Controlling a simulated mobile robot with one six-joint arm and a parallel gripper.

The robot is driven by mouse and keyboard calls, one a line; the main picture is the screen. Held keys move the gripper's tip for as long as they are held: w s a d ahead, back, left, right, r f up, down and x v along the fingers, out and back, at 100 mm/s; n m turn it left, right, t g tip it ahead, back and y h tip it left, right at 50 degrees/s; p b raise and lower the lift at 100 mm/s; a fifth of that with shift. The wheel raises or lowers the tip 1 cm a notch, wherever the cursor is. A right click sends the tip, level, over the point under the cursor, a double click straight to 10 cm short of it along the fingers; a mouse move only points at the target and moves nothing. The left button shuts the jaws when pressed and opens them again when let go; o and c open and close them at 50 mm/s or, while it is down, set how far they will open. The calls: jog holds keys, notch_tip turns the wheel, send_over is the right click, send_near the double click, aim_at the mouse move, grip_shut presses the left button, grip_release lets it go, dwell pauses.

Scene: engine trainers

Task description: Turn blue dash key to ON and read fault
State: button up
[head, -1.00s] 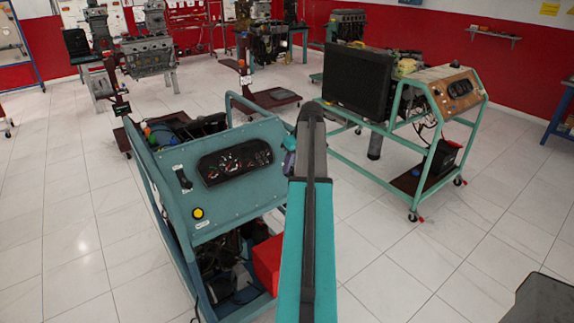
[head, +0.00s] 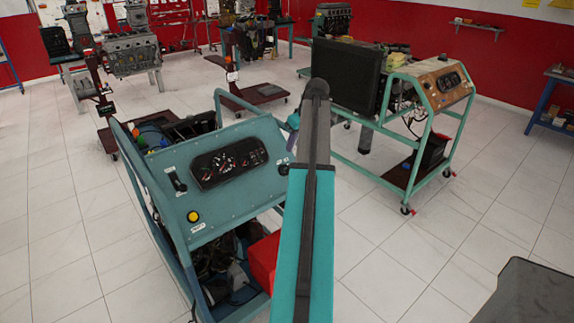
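The blue engine trainer's dash panel (head: 238,196) faces me, tilted, left of the picture's middle. It carries a dark gauge cluster (head: 229,162), a black handle-like part (head: 177,181) at its left and a yellow round button (head: 193,216) below. A small dark part (head: 283,169) with a pale label sits at the panel's right edge, close beside my arm; I cannot tell whether it is the key. My teal and black arm rises through the middle and covers what lies behind it. My gripper is not clearly visible; a small purple-grey piece shows by the arm at the panel's upper right.
A green-framed trainer (head: 420,125) with a radiator and wooden dash stands right of my arm. A red box (head: 264,262) sits low in the blue trainer's frame. Engines on stands are at the back left.

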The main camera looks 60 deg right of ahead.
aim_at(287, 164)
jog(key=shift+p+x, duration=1.6)
jog(key=shift+x, duration=5)
jog(key=shift+c, duration=0.4)
jog(key=shift+s+a, duration=0.1)
grip_shut()
